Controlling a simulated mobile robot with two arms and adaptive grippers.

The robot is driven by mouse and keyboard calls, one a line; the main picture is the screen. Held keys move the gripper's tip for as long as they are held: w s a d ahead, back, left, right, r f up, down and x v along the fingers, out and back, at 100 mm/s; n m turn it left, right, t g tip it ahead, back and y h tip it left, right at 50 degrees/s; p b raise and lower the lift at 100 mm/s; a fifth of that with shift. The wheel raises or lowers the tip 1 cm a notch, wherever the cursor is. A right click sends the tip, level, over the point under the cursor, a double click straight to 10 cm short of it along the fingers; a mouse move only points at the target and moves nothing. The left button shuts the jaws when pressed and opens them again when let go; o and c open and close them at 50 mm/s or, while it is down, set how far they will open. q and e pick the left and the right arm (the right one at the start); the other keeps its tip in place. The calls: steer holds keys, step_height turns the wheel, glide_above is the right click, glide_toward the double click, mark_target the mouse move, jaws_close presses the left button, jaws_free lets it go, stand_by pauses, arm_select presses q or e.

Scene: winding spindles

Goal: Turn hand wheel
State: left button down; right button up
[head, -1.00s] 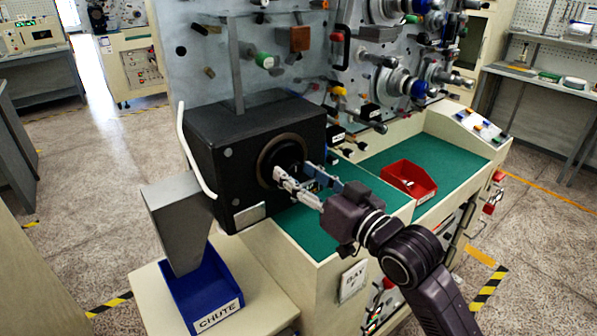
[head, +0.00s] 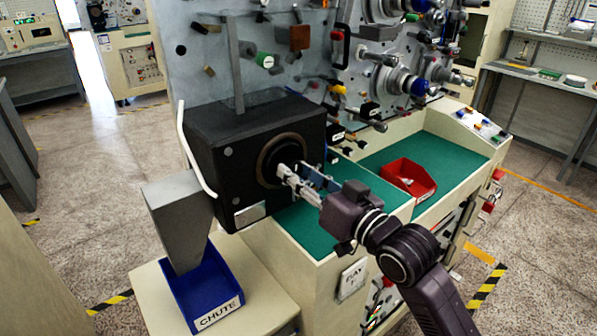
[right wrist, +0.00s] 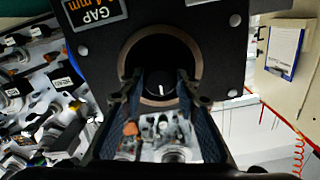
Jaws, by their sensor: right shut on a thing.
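The hand wheel (right wrist: 152,82) shows in the right wrist view as a dark round knob with a short white mark, inside a bronze-coloured ring (right wrist: 126,62). The ring sits in the front face of a black box (head: 215,140). My right gripper (head: 281,170) reaches into the ring in the head view. In the right wrist view its two blue-padded fingers (right wrist: 158,90) lie on either side of the knob and are shut on it. The fingers hide part of the knob in the head view. My left gripper is not in view.
A grey chute (head: 178,218) and a blue bin (head: 212,283) labelled CHUTE stand left of the box. A red tray (head: 420,190) lies on the green bench top (head: 450,165). A panel (head: 340,60) with spindles and knobs rises behind. A white curved bar (head: 186,140) runs beside the box.

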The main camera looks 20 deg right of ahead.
steer(key=shift+r+m+p, duration=0.15)
steer(key=shift+m+p, duration=0.35)
steer(key=shift+p, duration=0.15)
steer(key=m+p, duration=1)
steer(key=shift+m, duration=0.3)
steer(key=m+p, duration=0.2)
steer(key=shift+m, duration=0.4)
steer(key=shift+m+p, duration=0.6)
steer(key=shift+m, duration=2.3)
